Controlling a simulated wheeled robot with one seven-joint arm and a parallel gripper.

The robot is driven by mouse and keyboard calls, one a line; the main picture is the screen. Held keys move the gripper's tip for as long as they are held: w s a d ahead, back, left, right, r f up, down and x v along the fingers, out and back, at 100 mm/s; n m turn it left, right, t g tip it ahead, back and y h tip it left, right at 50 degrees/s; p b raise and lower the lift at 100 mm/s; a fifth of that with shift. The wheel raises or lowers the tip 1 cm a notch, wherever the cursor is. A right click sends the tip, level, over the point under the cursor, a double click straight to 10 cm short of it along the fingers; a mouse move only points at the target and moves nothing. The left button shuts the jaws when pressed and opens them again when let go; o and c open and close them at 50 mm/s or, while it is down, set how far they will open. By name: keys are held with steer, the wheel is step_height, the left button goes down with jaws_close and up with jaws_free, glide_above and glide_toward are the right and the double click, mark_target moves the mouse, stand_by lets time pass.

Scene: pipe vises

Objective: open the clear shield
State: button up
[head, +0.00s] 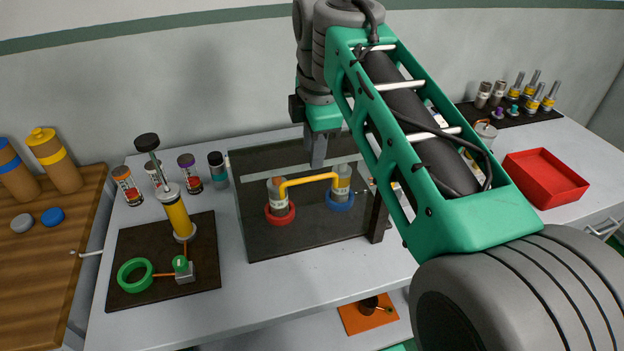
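The clear shield (258,216) is a see-through upright panel with a pale strip near its top, on the table in the middle of the head view. A dark post (378,216) stands at its right end. Behind it, a yellow bent pipe (308,180) joins two pale cylinders, one in a red ring (280,215) and one in a blue ring (340,201). My gripper (318,164) points down near the shield's top strip, above the pipe. Its fingers overlap in this view, so their gap is hidden. I cannot tell whether it touches the shield.
A dark board (135,240) with a yellow cylinder and green ring lies left. Several small jars (190,172) stand behind it. A red tray (545,178) and a dark rack (510,112) are at right. My arm hides part of the table. The front strip of table is clear.

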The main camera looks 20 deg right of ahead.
mark_target(308, 178)
steer(key=f, duration=0.4)
steer(key=w+f, duration=0.1)
steer(key=f, duration=0.1)
steer(key=shift+w+a+f, duration=0.1)
steer(key=shift+a+f, duration=0.2)
steer(key=shift+f, duration=0.05)
steer(key=shift+c, duration=0.2)
jaws_close()
stand_by(0.6)
